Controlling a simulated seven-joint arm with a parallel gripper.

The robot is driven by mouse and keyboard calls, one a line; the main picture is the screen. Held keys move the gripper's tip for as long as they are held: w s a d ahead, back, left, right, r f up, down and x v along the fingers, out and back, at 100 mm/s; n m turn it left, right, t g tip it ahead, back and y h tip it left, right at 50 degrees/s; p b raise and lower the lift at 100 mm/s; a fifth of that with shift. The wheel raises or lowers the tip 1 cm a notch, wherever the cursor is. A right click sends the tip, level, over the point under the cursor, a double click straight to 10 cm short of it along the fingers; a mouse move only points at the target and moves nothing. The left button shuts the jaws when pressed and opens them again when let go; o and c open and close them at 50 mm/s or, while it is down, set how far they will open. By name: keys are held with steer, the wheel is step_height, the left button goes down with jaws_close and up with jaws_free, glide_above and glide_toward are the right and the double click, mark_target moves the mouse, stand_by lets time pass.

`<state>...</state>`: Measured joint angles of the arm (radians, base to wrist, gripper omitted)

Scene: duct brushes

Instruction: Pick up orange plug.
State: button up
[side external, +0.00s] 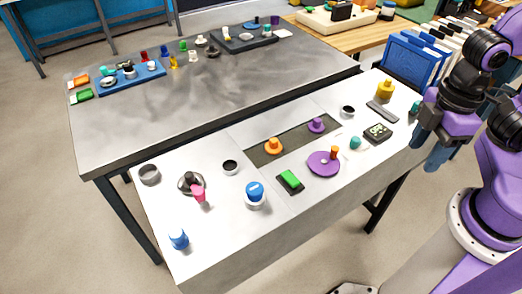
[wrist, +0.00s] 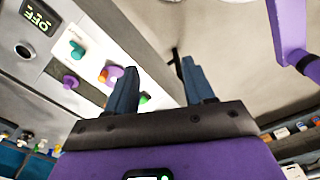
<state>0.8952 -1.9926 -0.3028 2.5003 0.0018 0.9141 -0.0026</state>
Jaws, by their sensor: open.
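An orange plug (side external: 273,147), a round knob on a wider flange, sits on the dark grey strip in the table's middle. A slimmer orange-brown peg (side external: 334,152) stands at the purple disc (side external: 322,165). In the wrist view an orange piece (wrist: 103,76) shows by the purple disc (wrist: 115,71); I cannot tell which orange item it is. My gripper (side external: 428,150) is at the right end of the table, well right of the plug and apart from it. Its blue fingers, also in the wrist view (wrist: 158,66), are apart with nothing between them.
A purple plug (side external: 316,125) shares the dark strip. A green block on a black base (side external: 290,181), a blue-topped white cup (side external: 255,195) and a black-rimmed cup (side external: 230,167) stand nearby. A black display box (side external: 378,133) and yellow plug (side external: 385,90) are toward my gripper.

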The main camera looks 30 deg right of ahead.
steer(key=w+a+r+n, duration=0.1)
steer(key=w+a, duration=0.3)
steer(key=w, duration=0.4)
steer(key=w+a+n, duration=0.2)
steer(key=w+a, duration=0.3)
steer(key=w, duration=0.3)
steer(key=n, duration=0.2)
glide_above(275, 139)
steer(key=f, duration=1.3)
steer(key=shift+s+f, duration=0.25)
steer(key=shift+w+a+f, duration=0.1)
steer(key=shift+f, duration=1.35)
steer(key=shift+w+f, duration=0.1)
steer(key=shift+f, duration=1.35)
jaws_close()
